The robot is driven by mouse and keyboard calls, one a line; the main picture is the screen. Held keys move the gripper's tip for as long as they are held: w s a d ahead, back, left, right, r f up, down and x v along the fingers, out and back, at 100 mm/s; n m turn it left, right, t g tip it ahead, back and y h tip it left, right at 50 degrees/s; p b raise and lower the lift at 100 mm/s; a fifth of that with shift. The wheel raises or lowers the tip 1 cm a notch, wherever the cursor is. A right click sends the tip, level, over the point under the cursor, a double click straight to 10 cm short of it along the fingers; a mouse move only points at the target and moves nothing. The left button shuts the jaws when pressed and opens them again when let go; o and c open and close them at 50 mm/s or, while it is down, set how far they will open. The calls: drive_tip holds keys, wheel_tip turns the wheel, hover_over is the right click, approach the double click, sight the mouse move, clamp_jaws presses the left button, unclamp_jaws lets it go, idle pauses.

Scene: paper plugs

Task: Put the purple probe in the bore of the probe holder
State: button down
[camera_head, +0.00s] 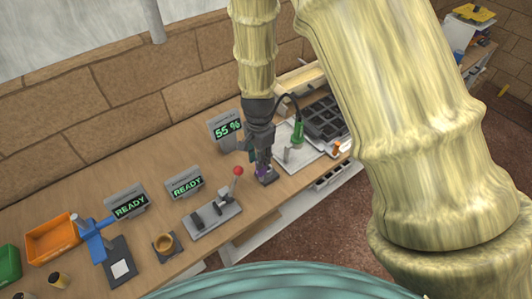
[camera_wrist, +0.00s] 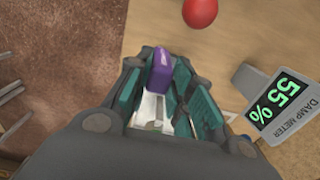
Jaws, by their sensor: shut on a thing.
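The purple probe (camera_wrist: 160,68) is between the teal-padded fingers of my gripper (camera_wrist: 164,88) in the wrist view, with a pale part (camera_wrist: 150,110) showing beside it. In the head view my gripper (camera_head: 260,164) points down over the right part of the bench, and a little of the purple probe (camera_head: 262,171) shows at its fingertips. A small dark block (camera_head: 269,178) sits on the bench just below the fingertips; it may be the probe holder. Its bore is hidden, and I cannot tell whether the probe touches it.
The damp meter (camera_head: 227,130) behind my gripper reads 55 %. A red-knobbed lever press (camera_head: 214,213) stands to the left. A tray with a green-handled tool (camera_head: 298,133) is to the right. Two READY displays, an orange bin (camera_head: 52,240) and a blue device (camera_head: 93,238) stand further left.

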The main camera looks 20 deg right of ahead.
drive_tip(key=w+d+f+b, duration=0.3)
drive_tip(key=w+f+b, duration=0.1)
drive_tip(key=w, duration=0.1)
drive_tip(key=shift+w+d, duration=0.15)
drive_tip(key=shift+d, duration=0.25)
idle(0.3)
drive_tip(key=c, duration=1.3)
unclamp_jaws()
drive_tip(key=shift+f, duration=0.15)
drive_tip(key=shift+o, duration=0.2)
drive_tip(key=shift+r, duration=0.25)
wheel_tip(320, 180, up, 12)
drive_tip(key=b, duration=0.4)
